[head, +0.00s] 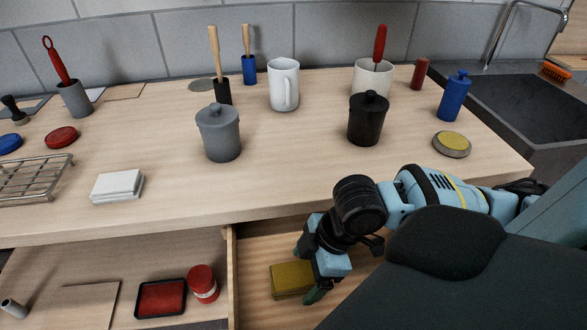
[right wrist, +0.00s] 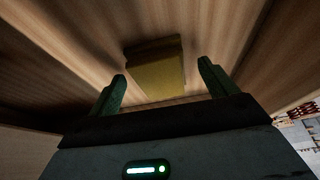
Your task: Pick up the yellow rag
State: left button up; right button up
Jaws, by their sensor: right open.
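The yellow rag (head: 289,280) is a folded dull-yellow block lying in an open drawer (head: 250,255) below the worktop. It also shows in the right wrist view (right wrist: 156,66), ahead of the fingertips and between their lines. My right gripper (head: 307,275) reaches down into the drawer beside the rag; its green fingers are open, also in the right wrist view (right wrist: 163,82). Nothing is between the fingers' pads that I can see as gripped. The right part of the drawer is hidden by my arm. My left gripper is not in view.
The worktop (head: 300,180) edge lies just above the drawer. On it stand a grey lidded jar (head: 219,134), a black lidded jar (head: 367,120) and a folded white cloth (head: 118,186). Left of the drawer, a lower shelf holds a red tray (head: 161,298) and a red tin (head: 203,284).

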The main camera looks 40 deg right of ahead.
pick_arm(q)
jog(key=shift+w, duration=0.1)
pick_arm(e)
jog(key=shift+f, duration=0.1)
jog(key=c, duration=1.1)
pick_arm(q)
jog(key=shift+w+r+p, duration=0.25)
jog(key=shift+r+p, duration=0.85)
jog(key=shift+p, duration=0.05)
pick_arm(e)
notch_tip(320, 180, up, 10)
pick_arm(q)
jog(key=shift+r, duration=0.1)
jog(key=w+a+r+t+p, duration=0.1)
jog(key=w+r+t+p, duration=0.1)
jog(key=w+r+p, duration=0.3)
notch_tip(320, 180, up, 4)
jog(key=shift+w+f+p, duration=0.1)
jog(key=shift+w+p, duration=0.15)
jog(key=shift+p, duration=0.95)
pick_arm(e)
notch_tip(320, 180, up, 8)
jog(key=m+t+h, duration=0.2)
jog(key=m+h, duration=0.2)
jog(key=m, duration=0.8)
send_over(306, 273)
jog(key=w+a, duration=0.2)
jog(key=a, duration=0.1)
jog(key=shift+w+d+f, duration=0.1)
jog(key=shift+w, duration=0.1)
